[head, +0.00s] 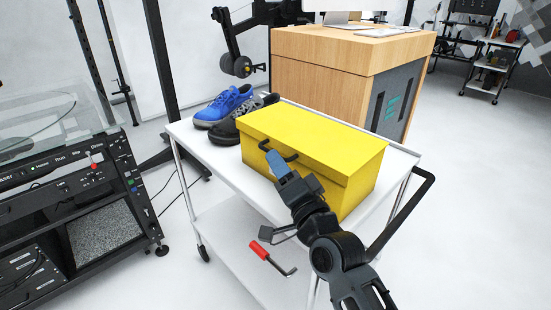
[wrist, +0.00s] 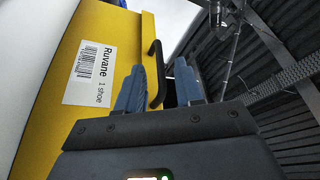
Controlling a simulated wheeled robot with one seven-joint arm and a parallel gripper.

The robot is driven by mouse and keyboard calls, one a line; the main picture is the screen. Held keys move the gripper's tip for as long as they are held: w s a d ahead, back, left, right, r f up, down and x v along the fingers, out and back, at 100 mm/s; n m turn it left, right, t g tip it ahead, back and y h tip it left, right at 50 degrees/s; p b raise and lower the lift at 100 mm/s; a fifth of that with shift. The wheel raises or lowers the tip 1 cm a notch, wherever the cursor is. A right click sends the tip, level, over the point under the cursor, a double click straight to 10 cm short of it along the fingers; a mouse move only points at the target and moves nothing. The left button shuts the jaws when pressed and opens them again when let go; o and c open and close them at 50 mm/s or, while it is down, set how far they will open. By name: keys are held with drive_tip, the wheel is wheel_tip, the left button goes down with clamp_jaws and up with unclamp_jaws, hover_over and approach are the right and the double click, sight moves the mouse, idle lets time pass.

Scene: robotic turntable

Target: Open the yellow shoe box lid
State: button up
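The yellow shoe box (head: 345,192) stands on a white cart, its lid (head: 315,137) down and closed. A black handle (head: 265,147) is on the side facing me. My gripper (head: 279,165) reaches that side from the front, its blue fingertips at the handle. In the wrist view the blue fingers (wrist: 160,85) are apart, and the black handle (wrist: 154,60) shows in the gap between them. I cannot tell whether they touch it. A white "Ruvane 1 shoe" label (wrist: 90,73) is on the yellow box side (wrist: 125,25).
The cart's black push handle (head: 405,215) is at right. A wooden desk (head: 330,75) stands behind, a machine (head: 75,200) at left. A red-handled tool (head: 268,256) shows below.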

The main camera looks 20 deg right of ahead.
drive_tip(key=shift+x, duration=1.05)
clamp_jaws()
